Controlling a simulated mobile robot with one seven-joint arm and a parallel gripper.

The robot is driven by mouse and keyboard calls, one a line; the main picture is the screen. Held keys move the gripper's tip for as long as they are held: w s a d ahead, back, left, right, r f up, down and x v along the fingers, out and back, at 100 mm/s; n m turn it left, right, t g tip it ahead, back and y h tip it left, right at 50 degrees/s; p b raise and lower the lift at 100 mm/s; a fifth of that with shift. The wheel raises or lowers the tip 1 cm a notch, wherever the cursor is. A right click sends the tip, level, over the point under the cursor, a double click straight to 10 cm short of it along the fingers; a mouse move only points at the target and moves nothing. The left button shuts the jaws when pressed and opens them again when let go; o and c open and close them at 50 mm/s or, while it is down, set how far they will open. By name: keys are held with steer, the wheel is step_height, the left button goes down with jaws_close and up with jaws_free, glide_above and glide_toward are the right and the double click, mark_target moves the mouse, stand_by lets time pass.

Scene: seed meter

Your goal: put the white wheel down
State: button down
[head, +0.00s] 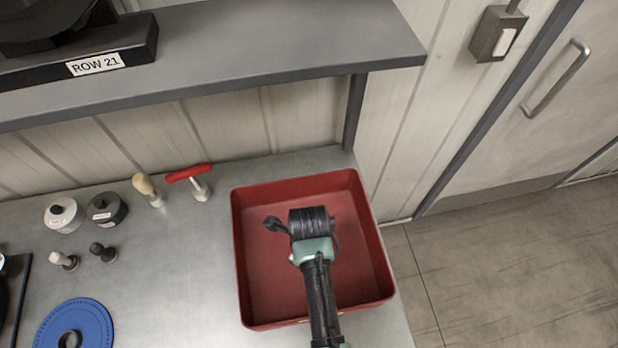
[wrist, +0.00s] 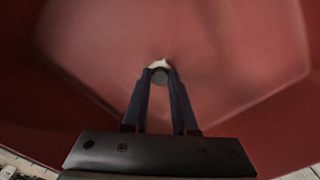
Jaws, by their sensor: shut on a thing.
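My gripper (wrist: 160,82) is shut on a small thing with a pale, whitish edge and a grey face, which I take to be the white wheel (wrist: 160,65). It sits between the fingertips in the wrist view, with the red floor of the tray behind it. In the head view my gripper (head: 312,225) is over the inside of the red tray (head: 265,288). My own wrist hides the fingertips and the held thing there. I cannot tell whether the held thing touches the tray floor.
The tray looks otherwise empty, with raised walls all round. A grey shelf (head: 250,45) overhangs the back.

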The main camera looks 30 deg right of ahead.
steer(key=c, duration=0.7)
jaws_free()
step_height(320, 180, up, 12)
steer(key=shift+r, duration=0.2)
